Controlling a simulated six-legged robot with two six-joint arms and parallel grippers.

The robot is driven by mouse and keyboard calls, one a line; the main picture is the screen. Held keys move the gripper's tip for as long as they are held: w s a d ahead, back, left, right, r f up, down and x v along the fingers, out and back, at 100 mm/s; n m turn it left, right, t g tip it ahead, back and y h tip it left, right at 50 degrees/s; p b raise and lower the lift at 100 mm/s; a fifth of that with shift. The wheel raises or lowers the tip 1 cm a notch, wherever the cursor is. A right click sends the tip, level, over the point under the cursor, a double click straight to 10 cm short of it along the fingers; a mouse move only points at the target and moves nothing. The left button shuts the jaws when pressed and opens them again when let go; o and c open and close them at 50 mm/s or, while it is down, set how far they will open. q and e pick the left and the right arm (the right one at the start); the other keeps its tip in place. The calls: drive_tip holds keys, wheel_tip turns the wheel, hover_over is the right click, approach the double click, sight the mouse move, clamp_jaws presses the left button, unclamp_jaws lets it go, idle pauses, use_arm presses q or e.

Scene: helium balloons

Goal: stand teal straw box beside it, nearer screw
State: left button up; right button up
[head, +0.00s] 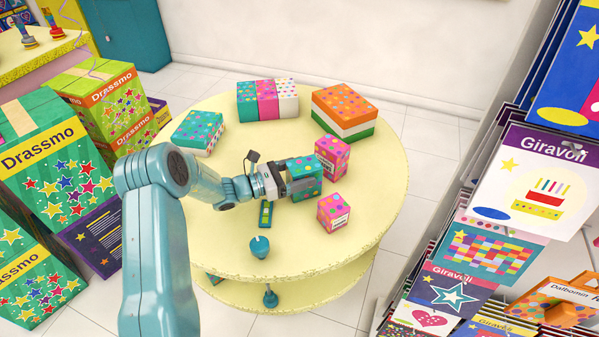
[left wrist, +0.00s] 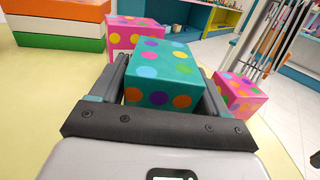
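A teal box with coloured dots (head: 304,180) is between the fingers of my left gripper (head: 290,183), over the middle of the round table. In the left wrist view the teal box (left wrist: 162,70) fills the gap, with the gripper fingers (left wrist: 165,85) against both sides. Its underside is hidden, so I cannot tell whether it touches the table. A pink dotted box (head: 332,155) stands just beyond it, and another pink dotted box (head: 333,211) stands nearer, to the right. I cannot make out a screw for certain. My right gripper is not in view.
The table's right side is clear.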

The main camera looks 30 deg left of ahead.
use_arm(q)
drive_tip(key=shift+o, duration=0.9)
drive_tip(key=shift+r, duration=0.1)
drive_tip(key=v, duration=0.7)
drive_tip(key=shift+s+a+b, duration=0.15)
drive_tip(key=shift+s+b, duration=0.05)
drive_tip(key=shift+b, duration=0.15)
